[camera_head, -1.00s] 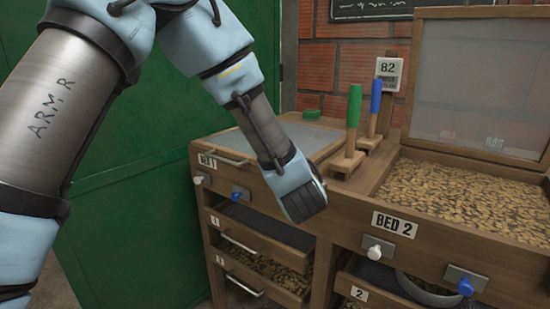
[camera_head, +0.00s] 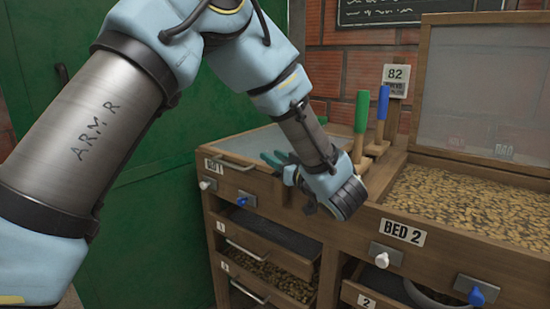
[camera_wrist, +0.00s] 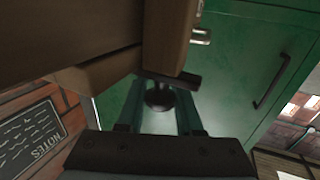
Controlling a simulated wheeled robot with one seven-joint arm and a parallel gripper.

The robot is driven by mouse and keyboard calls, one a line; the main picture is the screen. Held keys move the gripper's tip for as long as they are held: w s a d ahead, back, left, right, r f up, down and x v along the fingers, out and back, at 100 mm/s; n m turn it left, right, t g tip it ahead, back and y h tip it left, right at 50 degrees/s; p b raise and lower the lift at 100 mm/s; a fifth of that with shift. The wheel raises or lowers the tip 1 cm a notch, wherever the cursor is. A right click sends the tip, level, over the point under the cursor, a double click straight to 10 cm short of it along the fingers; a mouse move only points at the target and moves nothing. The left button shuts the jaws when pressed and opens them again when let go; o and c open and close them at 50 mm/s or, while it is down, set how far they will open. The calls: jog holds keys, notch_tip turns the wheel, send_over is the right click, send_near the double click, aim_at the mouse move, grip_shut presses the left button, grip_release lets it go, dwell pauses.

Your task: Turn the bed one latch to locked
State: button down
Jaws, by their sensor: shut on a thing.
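My gripper (camera_head: 275,159) reaches in from the right beside the front of bed one, its teal fingers pointing left near the top edge. In the wrist view my gripper (camera_wrist: 158,110) is shut around a small dark round knob (camera_wrist: 160,97), with a finger on each side. The knob stands by a dark plate (camera_wrist: 172,79) on brown wood. In the head view this knob is hidden behind my gripper, so I cannot tell its setting. The bed one front (camera_head: 222,177) carries a blue knob (camera_head: 243,201) and a white knob (camera_head: 206,185), both apart from my gripper.
Bed 2 (camera_head: 345,207), holding beans, stands at the right with a blue knob (camera_head: 476,296) and a white knob (camera_head: 382,259). Green (camera_head: 361,112) and blue (camera_head: 382,103) handles rise between the beds. A green door (camera_head: 145,215) stands left.

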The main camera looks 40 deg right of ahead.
jog(key=c, duration=0.6)
grip_release()
jog(key=s, duration=0.3)
jog(key=s+a, duration=0.1)
jog(key=s, duration=0.3)
jog(key=s+b, duration=0.1)
jog(key=s, duration=0.2)
jog(key=shift+s+a, duration=0.15)
jog(key=shift+s, duration=0.2)
